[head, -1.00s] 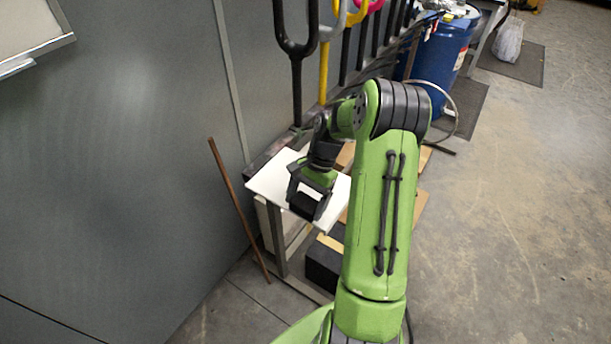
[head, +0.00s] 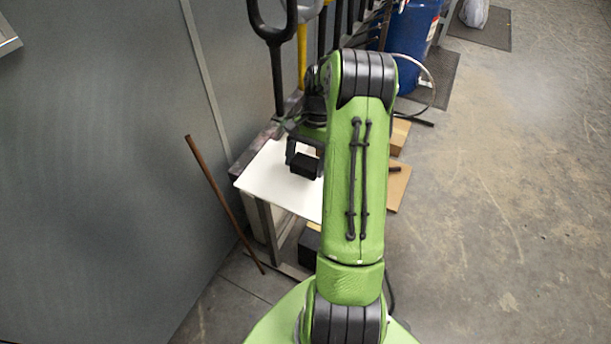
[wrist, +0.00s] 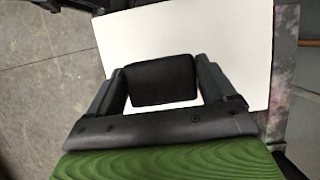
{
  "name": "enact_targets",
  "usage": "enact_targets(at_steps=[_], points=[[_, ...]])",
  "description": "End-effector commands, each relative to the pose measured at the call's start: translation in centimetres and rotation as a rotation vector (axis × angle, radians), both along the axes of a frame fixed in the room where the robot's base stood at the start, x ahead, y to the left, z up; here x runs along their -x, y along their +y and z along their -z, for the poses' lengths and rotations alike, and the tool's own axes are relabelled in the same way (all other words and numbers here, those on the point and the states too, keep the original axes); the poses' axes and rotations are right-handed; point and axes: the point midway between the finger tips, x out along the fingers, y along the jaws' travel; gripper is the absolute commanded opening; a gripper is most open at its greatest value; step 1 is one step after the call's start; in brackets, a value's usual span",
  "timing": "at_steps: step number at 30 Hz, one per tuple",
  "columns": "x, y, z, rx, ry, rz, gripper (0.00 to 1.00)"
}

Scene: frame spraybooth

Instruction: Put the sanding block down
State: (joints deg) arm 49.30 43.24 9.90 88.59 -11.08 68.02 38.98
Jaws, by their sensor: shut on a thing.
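The sanding block (wrist: 162,80) is a small black block with rounded edges. My gripper (wrist: 160,88) is shut on it, one finger on each side. In the head view the block (head: 305,165) hangs in my gripper (head: 304,160) over the white tabletop (head: 268,188). In the wrist view the white surface (wrist: 215,40) spreads behind the block. I cannot tell whether the block touches the surface or is held just above it.
A brown rod (head: 222,200) leans against the grey wall (head: 90,150) left of the table. A blue drum (head: 410,40) is at the back. The white top has bare room left of the block. Open floor lies right.

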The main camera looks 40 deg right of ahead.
Motion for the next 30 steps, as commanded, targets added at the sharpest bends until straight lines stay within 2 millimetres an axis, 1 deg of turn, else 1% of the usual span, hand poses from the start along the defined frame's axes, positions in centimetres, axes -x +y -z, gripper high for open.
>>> enact_targets(at_steps=[3, 6, 9, 14, 15, 17, 18, 23, 27, 30], points=[[0.1, 0.1, 2.4, -0.003, 0.005, 0.001, 0.59], [0.1, 0.0, 4.1, -0.002, 0.004, 0.001, 0.59], [0.0, 0.0, 5.0, 0.001, 0.002, 0.001, 0.60], [0.0, 0.0, 5.2, 0.002, 0.000, 0.002, 0.59], [0.0, 0.0, 5.2, 0.002, 0.000, 0.002, 0.88], [0.0, 0.0, 5.2, 0.001, 0.000, 0.002, 0.98], [0.0, 0.0, 5.2, 0.001, 0.000, 0.002, 1.00], [0.0, 0.0, 5.2, 0.001, 0.000, 0.002, 1.00], [0.0, -0.1, 5.8, 0.002, -0.001, 0.001, 1.00], [-0.3, -1.0, 3.3, 0.005, -0.005, 0.002, 1.00]])
